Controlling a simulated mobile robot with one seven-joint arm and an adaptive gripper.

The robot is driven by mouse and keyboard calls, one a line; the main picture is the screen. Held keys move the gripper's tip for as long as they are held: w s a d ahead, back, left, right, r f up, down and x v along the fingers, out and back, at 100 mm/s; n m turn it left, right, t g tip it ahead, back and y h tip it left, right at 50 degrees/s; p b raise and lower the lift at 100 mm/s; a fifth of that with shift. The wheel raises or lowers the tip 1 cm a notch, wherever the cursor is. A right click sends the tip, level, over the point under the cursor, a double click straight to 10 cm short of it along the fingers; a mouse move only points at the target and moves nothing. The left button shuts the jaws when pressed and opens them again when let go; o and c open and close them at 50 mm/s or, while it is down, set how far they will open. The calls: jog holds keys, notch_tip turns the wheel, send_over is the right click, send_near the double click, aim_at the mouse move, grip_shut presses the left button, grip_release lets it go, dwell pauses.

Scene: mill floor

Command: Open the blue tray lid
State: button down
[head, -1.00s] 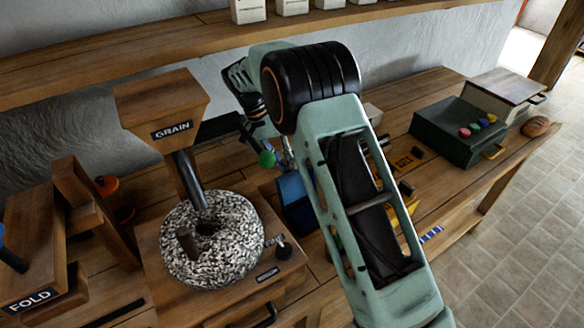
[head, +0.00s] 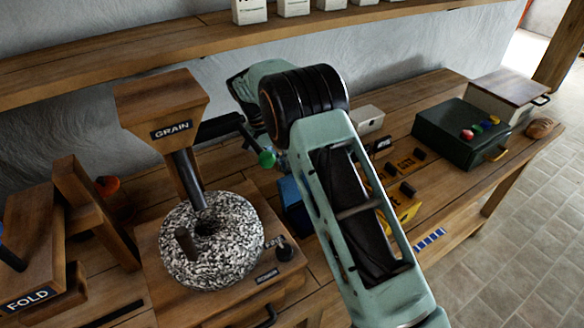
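The blue tray (head: 291,195) sits on the bench right of the millstone, in the middle of the head view. My pale green arm covers most of it, and only a strip of its left side shows. Whether its lid is open or closed cannot be told. My arm reaches over the bench, with its black elbow joint above and behind the blue tray. The wrist end is partly visible behind that joint, near a small green knob (head: 266,159). My gripper's fingertips are hidden, so its opening and any contact with the tray cannot be seen.
A wooden grain hopper (head: 163,105) stands over a speckled millstone (head: 232,260) on the left. A dark green box (head: 445,137) with coloured knobs stands at right. A shelf (head: 180,40) runs along the wall.

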jog(key=c, duration=2.7)
grip_release()
jog(key=shift+s+a+f, duration=0.2)
jog(key=shift+a+f, duration=0.05)
jog(key=shift+a, duration=0.3)
jog(key=shift+s+a+f, duration=0.2)
jog(key=shift+a, duration=0.3)
jog(key=shift+o, duration=1.1)
jog(key=shift+a+r, duration=0.15)
jog(key=shift+o, duration=1.4)
jog(key=shift+d+r, duration=0.15)
jog(key=shift+d, duration=0.1)
jog(key=o, duration=0.4)
jog(key=shift+w+d, duration=0.1)
jog(key=shift+d, duration=0.05)
jog(key=shift+r, duration=0.1)
jog(key=shift+d+r, duration=0.1)
jog(key=shift+d, duration=0.05)
